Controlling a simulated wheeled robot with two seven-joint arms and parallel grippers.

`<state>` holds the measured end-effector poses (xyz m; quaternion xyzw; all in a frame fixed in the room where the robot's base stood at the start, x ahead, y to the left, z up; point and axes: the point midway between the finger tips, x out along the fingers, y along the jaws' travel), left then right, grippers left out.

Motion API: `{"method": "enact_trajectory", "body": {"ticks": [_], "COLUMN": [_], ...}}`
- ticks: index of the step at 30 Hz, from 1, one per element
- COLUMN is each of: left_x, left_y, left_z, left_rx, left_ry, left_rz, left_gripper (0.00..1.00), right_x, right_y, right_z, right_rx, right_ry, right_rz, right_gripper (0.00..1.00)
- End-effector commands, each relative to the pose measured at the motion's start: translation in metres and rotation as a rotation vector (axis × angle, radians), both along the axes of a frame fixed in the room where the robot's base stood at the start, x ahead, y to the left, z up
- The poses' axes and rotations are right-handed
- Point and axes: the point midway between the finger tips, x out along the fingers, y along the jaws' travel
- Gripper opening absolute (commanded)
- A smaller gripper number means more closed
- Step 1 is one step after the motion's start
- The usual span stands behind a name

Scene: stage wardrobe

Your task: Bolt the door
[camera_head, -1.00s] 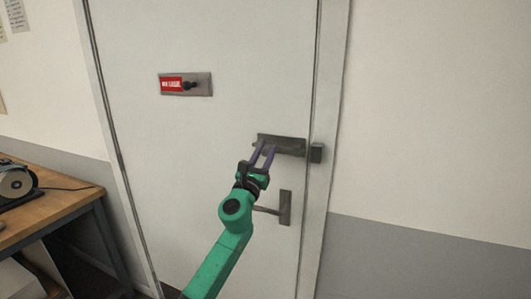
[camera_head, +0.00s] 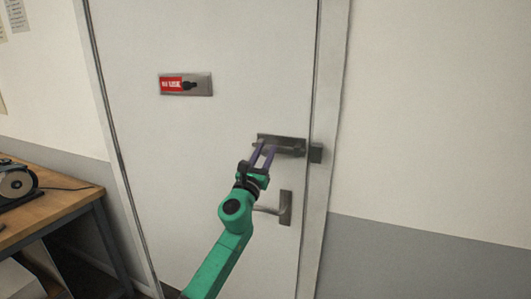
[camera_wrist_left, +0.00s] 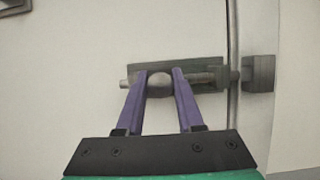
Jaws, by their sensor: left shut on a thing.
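The grey metal bolt (camera_wrist_left: 200,78) lies level on its backplate (camera_head: 292,139) near the right edge of the white door (camera_head: 225,45). Its round knob (camera_wrist_left: 159,86) sits between the two purple fingers of my left gripper (camera_head: 265,147), which is shut on it. The dark keeper block (camera_head: 316,153) is on the frame to the right, also in the wrist view (camera_wrist_left: 258,72). The rod's right end comes close to the keeper; I cannot tell whether it enters. The door looks closed. My right gripper is not in view.
A lever handle (camera_head: 285,207) is just below the bolt, close to my left arm. A red-labelled sliding sign (camera_head: 186,84) is higher on the door. A wooden desk (camera_head: 50,215) with a machine (camera_head: 17,184) stands at the left. The wall right of the frame is clear.

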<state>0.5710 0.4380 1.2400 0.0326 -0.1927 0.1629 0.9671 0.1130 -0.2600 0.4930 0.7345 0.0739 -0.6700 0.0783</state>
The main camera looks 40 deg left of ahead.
Motion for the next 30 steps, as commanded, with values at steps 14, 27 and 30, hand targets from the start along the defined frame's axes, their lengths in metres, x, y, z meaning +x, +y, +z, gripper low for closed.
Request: {"method": "enact_trajectory", "body": {"ticks": [14,27,30], "left_x": [0.015,0.017,0.016], "left_y": [-0.04,-0.048,-0.047], "left_z": [-0.001,-0.002,-0.001], "left_rx": [-0.003,0.0,0.0], "left_ry": [0.003,0.003,0.002], "left_rz": [-0.002,-0.003,-0.002], "left_gripper": [0.0,0.65,0.65], "right_x": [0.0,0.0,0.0], "right_y": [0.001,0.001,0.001], "right_z": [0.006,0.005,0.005], "right_rx": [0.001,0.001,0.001], "right_ry": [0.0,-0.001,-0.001], "right_rz": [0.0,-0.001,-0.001], "right_gripper": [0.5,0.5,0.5]}}
